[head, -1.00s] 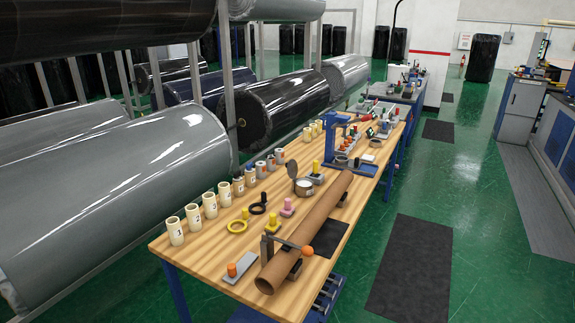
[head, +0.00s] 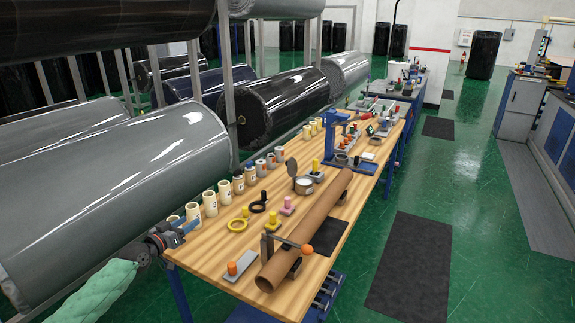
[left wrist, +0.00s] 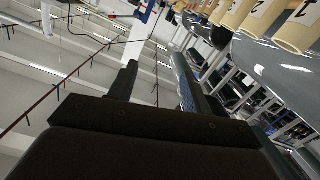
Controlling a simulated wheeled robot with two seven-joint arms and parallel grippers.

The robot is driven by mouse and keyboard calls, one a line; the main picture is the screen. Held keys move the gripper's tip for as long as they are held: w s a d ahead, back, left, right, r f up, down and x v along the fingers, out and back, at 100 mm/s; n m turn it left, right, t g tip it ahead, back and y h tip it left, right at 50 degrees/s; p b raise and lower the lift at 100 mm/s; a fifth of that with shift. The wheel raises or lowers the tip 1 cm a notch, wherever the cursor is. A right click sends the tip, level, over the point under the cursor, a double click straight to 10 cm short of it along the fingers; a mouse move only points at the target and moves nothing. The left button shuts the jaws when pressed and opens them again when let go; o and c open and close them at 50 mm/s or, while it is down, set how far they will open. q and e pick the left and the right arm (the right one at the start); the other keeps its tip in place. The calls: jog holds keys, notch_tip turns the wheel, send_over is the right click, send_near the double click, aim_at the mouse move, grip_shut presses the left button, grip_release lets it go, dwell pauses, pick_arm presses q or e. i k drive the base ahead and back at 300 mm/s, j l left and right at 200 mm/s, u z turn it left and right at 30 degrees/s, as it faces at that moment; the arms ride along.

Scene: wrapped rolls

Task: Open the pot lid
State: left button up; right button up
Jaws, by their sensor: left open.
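A small light round pot (head: 304,185) stands on the wooden bench (head: 205,262), beyond the yellow and black rings. A dark grey disc (head: 291,169), which looks like its lid, stands raised at its left edge; I cannot tell if the two are joined. My left gripper (head: 184,228) is at the bench's near left corner, by the numbered cups and well short of the pot. It is open and empty; its two dark fingers stand apart in the left wrist view (left wrist: 157,80). The pot is not seen in that view. My right gripper is not in view.
A row of numbered cream cups (head: 209,203) lines the left edge, partly hidden by my left gripper. A long brown tube (head: 310,227) lies along the right side. Large wrapped rolls (head: 120,180) flank the bench on the left.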

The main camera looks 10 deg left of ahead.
aim_at(292, 164)
jog(key=i+l, duration=0.3)
jog(key=i, duration=0.15)
jog(key=i+l, duration=0.25)
jog(key=i, duration=0.25)
jog(key=i+l, duration=0.3)
jog(key=i, duration=0.15)
jog(key=i+l, duration=0.25)
jog(key=i, duration=0.2)
